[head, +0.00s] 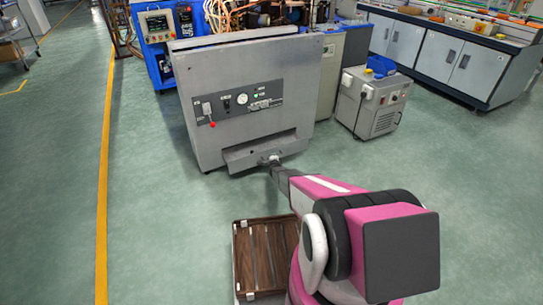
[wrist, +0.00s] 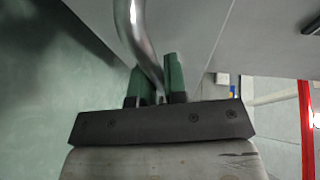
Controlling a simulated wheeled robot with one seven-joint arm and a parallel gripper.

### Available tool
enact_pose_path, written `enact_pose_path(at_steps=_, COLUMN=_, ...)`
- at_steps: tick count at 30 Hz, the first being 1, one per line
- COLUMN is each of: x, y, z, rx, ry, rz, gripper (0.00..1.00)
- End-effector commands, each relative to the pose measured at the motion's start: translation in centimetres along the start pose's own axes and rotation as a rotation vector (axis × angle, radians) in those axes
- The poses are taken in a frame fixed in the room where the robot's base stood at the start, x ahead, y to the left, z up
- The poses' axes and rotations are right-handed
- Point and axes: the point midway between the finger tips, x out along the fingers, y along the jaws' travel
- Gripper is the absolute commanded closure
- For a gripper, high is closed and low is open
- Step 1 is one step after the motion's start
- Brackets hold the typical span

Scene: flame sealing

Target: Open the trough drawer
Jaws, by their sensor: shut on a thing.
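The trough drawer (head: 243,157) sits low on the front of a grey machine cabinet (head: 250,70) in the head view. It appears to stand out a little from the cabinet, with a dark opening above it; how far it is out I cannot tell. My gripper (head: 270,161) reaches the right part of the drawer front. In the wrist view my gripper (wrist: 156,88) has its two green fingers closed on a curved shiny metal handle (wrist: 135,28). The handle runs up out of that view, and the drawer is seen there only as grey surfaces.
A brown slatted tray (head: 262,258) is near my arm at the bottom. A small grey unit on wheels (head: 372,103) stands right of the cabinet. Workbenches (head: 440,60) are at the back right. The green floor (head: 150,200) left of the cabinet is clear.

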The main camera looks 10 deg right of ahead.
Motion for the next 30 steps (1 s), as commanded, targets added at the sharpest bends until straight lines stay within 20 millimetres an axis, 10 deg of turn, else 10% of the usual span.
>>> enact_pose_path(at_steps=12, x=-5.8, y=1.2, z=-2.4, rx=0.001, ry=0.001, rz=0.002, gripper=1.0)
enact_pose_path(at_steps=28, x=-6.4, y=1.5, z=-2.7, rx=0.001, ry=0.0, rz=0.0, gripper=1.0)
enact_pose_path(at_steps=30, x=-6.4, y=1.5, z=-2.7, rx=0.001, ry=0.0, rz=0.0, gripper=0.68)
